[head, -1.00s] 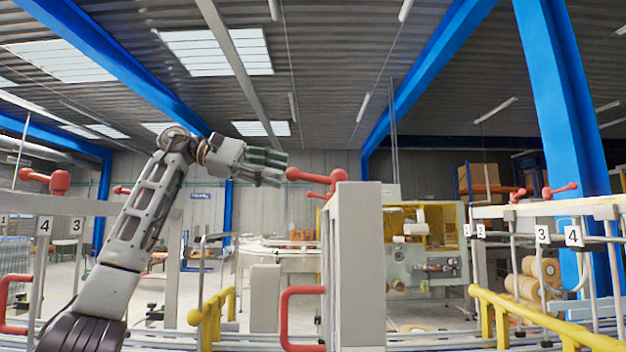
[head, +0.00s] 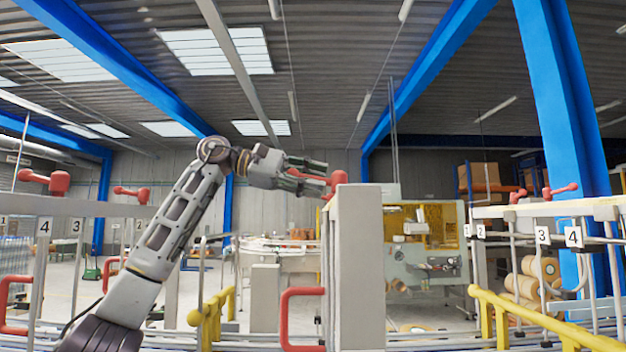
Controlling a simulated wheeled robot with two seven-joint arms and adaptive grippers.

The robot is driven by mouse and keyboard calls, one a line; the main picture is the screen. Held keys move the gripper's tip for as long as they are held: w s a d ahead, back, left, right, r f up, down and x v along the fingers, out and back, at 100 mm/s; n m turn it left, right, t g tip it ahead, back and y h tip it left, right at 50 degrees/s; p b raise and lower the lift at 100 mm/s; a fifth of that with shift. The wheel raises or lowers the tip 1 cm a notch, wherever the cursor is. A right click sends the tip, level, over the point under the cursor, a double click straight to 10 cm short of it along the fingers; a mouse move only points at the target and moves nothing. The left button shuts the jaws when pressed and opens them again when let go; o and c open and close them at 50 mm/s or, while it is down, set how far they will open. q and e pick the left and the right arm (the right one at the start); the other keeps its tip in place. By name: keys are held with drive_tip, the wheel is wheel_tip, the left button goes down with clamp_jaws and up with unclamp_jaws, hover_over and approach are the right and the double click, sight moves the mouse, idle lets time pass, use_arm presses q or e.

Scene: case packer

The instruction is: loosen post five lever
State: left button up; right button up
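A red lever (head: 337,180) sits on the near grey post (head: 360,265) in the middle of the head view; no number shows on this post's visible faces. My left gripper (head: 325,178) is at the lever from the left. Its two fingers are apart, one above and one below the lever's arm, and a bit of red shows between them. The lever's left end is mostly hidden by the fingers. I cannot tell whether they touch it. My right gripper is not in view.
More red levers stand on rails at the left (head: 58,182) and right (head: 560,189), near numbered plates. A red handle (head: 286,318) sticks out low on the middle post. Yellow guard rails (head: 525,312) run at lower right. A blue column (head: 570,110) stands at right.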

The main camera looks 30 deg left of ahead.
use_arm(q)
clamp_jaws()
